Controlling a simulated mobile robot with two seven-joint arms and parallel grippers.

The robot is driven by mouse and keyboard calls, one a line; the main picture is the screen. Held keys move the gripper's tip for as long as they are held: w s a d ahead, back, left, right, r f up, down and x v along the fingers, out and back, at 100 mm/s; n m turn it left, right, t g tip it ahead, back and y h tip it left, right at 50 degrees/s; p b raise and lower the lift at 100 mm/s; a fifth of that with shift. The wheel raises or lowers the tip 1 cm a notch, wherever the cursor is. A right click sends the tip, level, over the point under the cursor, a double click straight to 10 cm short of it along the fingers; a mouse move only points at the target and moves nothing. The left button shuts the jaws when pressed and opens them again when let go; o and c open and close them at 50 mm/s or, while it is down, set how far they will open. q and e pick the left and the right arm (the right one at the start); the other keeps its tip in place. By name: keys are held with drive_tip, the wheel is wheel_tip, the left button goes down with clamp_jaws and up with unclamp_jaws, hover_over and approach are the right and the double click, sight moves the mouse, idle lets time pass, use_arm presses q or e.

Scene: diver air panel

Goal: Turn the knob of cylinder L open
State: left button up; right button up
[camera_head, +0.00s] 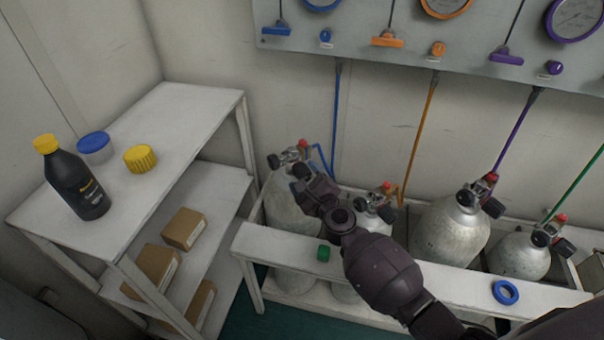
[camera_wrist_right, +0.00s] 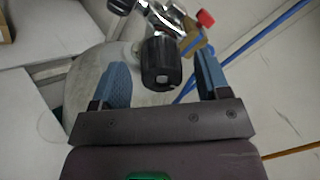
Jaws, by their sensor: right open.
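The leftmost grey cylinder (camera_head: 283,208) stands at the left end of the rack, with a blue hose at its valve (camera_head: 290,155). I can read no letter on it. Its valve has black knobs and a red cap (camera_head: 303,143). My right gripper (camera_head: 304,176) is at this valve, with its arm coming from the lower right. In the right wrist view the open blue fingers (camera_wrist_right: 164,78) stand on either side of a black knob (camera_wrist_right: 161,63), with gaps on both sides. The cylinder body (camera_wrist_right: 90,85) shows behind. My left gripper is not in view.
More cylinders (camera_head: 448,230) stand to the right behind a white rail (camera_head: 262,241) bearing a green cap (camera_head: 323,253) and blue ring (camera_head: 506,292). A gauge panel (camera_head: 350,32) hangs above. A shelf (camera_head: 160,110) with bottle, lids and boxes stands left.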

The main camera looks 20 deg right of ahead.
drive_tip(key=shift+w+a, duration=0.1)
drive_tip(key=shift+w, duration=0.6)
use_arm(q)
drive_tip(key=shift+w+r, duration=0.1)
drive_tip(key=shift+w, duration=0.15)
use_arm(e)
drive_tip(key=shift+w, duration=0.2)
